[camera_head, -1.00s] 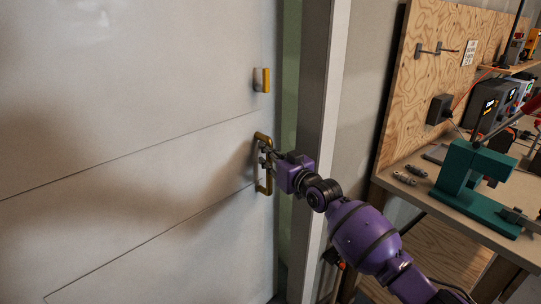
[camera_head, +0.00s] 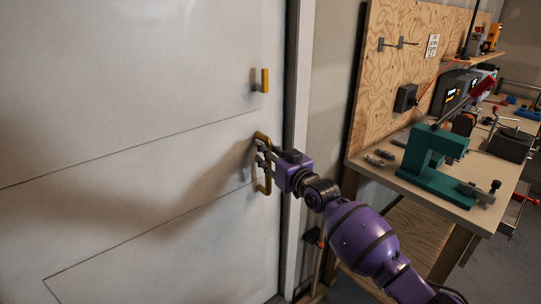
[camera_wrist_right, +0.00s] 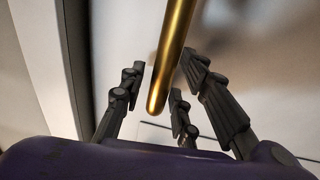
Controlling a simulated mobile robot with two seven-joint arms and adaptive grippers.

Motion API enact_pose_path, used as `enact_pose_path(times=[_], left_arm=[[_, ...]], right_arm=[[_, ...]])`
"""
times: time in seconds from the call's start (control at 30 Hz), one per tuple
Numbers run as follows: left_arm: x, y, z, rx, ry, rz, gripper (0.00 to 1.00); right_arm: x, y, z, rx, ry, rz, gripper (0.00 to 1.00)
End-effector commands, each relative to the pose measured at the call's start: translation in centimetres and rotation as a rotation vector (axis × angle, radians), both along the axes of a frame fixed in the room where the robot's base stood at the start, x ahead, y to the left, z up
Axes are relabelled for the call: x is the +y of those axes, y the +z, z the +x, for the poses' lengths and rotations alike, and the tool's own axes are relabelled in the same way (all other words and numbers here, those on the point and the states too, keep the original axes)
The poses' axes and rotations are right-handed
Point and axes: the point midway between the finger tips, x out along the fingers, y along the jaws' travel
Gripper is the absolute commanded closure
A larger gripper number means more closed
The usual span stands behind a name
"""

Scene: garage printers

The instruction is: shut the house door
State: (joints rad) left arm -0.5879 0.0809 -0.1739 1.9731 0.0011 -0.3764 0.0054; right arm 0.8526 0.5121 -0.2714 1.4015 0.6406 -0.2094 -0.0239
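The house door (camera_head: 130,110) is a white panelled door filling the left of the head view. Its right edge lies close against the door frame (camera_head: 300,130), with only a narrow dark line between them; I cannot tell whether it is latched. A brass pull handle (camera_head: 266,185) is on the door near that edge, below a small brass lock piece (camera_head: 265,80). My right gripper (camera_head: 263,153) is at the handle. In the right wrist view the brass bar (camera_wrist_right: 172,55) passes between the spread dark fingers of the gripper (camera_wrist_right: 165,88), with gaps visible. My left gripper is out of view.
Right of the frame stands a workbench (camera_head: 410,186) with a plywood back panel (camera_head: 385,80). A green press tool (camera_head: 430,160) and several other tools and devices are on it. A strip of bare wall (camera_head: 330,90) lies between frame and bench.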

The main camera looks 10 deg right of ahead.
Motion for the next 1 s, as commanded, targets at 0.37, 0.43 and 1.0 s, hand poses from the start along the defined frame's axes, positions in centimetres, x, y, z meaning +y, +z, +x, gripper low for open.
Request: enact_pose_path(times=[0.37,0.43,1.0], left_arm=[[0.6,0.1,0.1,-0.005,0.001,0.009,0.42],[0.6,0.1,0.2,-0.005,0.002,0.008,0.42],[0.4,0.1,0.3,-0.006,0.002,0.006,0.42]], right_arm=[[-0.2,-0.7,-0.4,0.010,0.000,-0.004,0.64],[-0.5,-0.7,-1.0,0.011,-0.001,-0.005,0.64],[-4.5,-0.4,-10.4,0.006,-0.001,-0.004,0.64]])
